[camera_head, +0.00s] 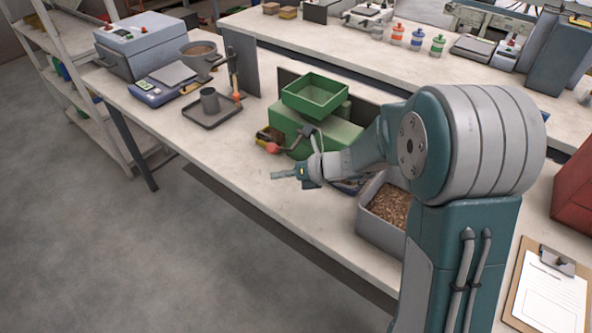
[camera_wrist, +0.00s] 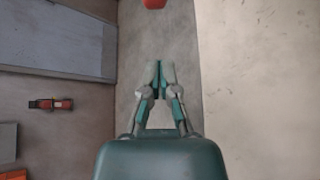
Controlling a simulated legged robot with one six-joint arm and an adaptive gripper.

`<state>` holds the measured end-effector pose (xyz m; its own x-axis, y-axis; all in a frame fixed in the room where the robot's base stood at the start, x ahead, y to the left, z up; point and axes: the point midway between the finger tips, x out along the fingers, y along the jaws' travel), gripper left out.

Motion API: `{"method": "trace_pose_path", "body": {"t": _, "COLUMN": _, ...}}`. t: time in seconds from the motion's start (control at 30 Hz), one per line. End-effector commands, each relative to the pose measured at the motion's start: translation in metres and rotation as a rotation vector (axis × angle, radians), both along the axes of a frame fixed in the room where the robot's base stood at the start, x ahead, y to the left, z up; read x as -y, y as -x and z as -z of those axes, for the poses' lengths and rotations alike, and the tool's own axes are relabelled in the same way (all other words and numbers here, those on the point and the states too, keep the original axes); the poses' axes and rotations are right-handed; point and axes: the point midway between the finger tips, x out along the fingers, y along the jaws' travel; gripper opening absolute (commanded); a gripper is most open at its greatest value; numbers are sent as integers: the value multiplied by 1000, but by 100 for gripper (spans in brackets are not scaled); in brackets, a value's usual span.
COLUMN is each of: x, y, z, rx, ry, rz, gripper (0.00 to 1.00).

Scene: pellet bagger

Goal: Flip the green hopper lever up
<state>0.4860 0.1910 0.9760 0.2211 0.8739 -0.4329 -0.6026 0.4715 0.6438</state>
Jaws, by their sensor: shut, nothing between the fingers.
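The green hopper (camera_head: 315,92) is an open tray on top of a green machine body (camera_head: 335,132) on the workbench. A grey lever (camera_head: 293,140) with a red knob (camera_head: 272,148) sticks out from its front left side, angled slightly down. My gripper (camera_head: 275,175) is just in front of and below the knob, apart from it and pointing left. In the wrist view, my gripper (camera_wrist: 160,68) has its fingertips together with nothing between them. A red rounded thing, perhaps the knob, shows at the top edge of the wrist view (camera_wrist: 154,3).
A grey bin of brown pellets (camera_head: 388,205) stands right of the hopper, close to my arm. Left are a tray with a grey cup (camera_head: 210,100), a scale (camera_head: 165,82) and a blue-grey machine (camera_head: 143,45). The bench front (camera_head: 235,160) left of my gripper is clear.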

Motion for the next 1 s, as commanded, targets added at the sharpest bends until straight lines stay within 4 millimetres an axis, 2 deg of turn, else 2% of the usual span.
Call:
{"method": "trace_pose_path", "body": {"t": 0.1, "x": -21, "y": -4, "z": 10, "rx": -1, "ry": 0, "rz": -4, "gripper": 0}}
{"method": "trace_pose_path", "body": {"t": 0.2, "x": -14, "y": -17, "z": -6, "rx": 6, "ry": 0, "rz": 2, "gripper": 0}}
{"method": "trace_pose_path", "body": {"t": 0.4, "x": -10, "y": -29, "z": -20, "rx": 3, "ry": 0, "rz": 1, "gripper": 0}}
{"method": "trace_pose_path", "body": {"t": 1.0, "x": -9, "y": -31, "z": -26, "rx": -23, "ry": -20, "rz": 0, "gripper": 0}}
